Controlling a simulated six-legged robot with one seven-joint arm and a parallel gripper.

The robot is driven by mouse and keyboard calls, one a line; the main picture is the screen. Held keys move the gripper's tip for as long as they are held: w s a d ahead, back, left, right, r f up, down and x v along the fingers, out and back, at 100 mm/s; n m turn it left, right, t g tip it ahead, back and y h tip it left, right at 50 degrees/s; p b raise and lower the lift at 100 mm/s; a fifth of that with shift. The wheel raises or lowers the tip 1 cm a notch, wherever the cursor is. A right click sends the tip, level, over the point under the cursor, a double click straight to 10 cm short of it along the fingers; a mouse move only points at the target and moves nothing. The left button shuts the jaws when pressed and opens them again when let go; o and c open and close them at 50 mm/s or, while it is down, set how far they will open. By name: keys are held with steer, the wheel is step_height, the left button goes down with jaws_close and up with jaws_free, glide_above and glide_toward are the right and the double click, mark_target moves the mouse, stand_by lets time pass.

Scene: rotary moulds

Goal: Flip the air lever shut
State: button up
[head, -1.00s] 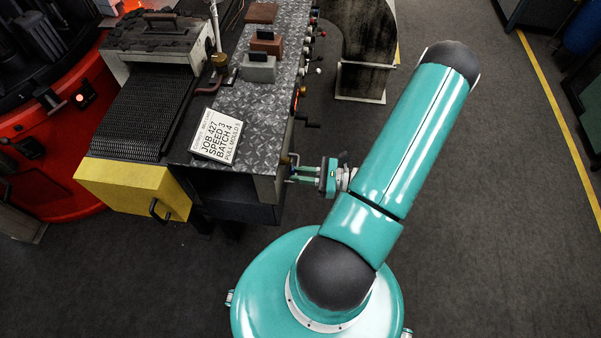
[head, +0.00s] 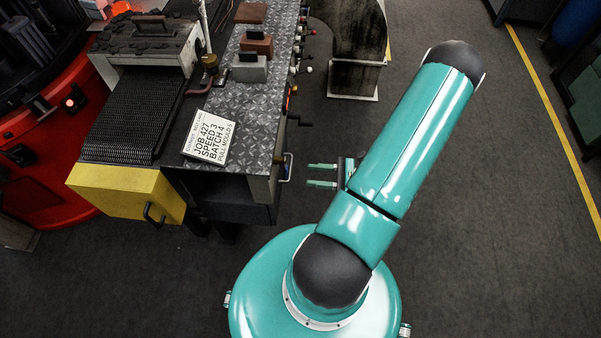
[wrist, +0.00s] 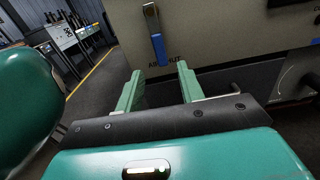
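The air lever (wrist: 158,48) has a metal arm and a blue grip. In the wrist view it hangs down from its pivot on the machine's side panel, its lower end over a partly covered label (wrist: 165,62) that appears to read "AIR SHUT". My gripper (wrist: 158,76) is open and empty. Its two green fingers are spread, below the lever in the wrist view. In the head view my gripper (head: 310,174) stands to the right of the machine's near corner, with a gap of floor between fingertips and panel.
The machine's top (head: 238,120) carries a job card (head: 207,137) and several moulds. A yellow box (head: 125,190) is at the front left. Open floor lies to the right.

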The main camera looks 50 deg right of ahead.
steer(key=v, duration=0.7)
steer(key=shift+s, duration=0.15)
stand_by(0.3)
